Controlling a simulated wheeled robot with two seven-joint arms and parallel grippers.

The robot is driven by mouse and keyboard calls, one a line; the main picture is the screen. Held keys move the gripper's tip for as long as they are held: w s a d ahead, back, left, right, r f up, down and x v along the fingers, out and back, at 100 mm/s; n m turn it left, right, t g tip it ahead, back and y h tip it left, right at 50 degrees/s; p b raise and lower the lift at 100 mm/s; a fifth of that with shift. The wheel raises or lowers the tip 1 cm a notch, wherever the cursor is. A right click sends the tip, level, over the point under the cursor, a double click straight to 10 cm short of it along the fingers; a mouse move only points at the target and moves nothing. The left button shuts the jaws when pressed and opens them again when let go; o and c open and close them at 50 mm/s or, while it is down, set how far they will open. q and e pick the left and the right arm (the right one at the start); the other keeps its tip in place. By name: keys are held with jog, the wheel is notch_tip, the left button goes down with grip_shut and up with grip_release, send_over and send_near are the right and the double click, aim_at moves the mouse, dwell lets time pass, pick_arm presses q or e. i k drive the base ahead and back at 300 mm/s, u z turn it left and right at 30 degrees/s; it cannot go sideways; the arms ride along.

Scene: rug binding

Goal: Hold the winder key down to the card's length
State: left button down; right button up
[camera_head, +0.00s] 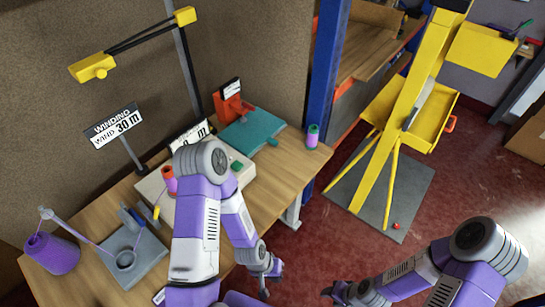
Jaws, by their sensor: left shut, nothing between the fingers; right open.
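A card on a post (115,126) at the left of the bench reads "WINDING WIND 30 m". Behind my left arm stands a cream machine (152,188), probably the winder, with a red-and-purple spool (169,181) at its left and a small green part (237,165) at its right; I cannot tell if that is the key. A tilted display (188,136) ends in "m"; its number is partly hidden. My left gripper (268,284) is shut and empty, low in front of the bench, apart from the machine. My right gripper (335,293) is open at the bottom edge.
A purple thread cone (50,254) and grey thread stand (128,276) occupy the bench's left. A teal plate with an orange device (250,130) and a purple-green spool (313,136) stand at its right. A yellow frame (378,185) stands beyond; red floor lies between.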

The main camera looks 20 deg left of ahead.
aim_at(236, 165)
jog(key=z, duration=0.75)
jog(key=k, duration=0.85)
jog(key=u, duration=0.8)
jog(key=i, duration=0.4)
jog(key=u, duration=0.05)
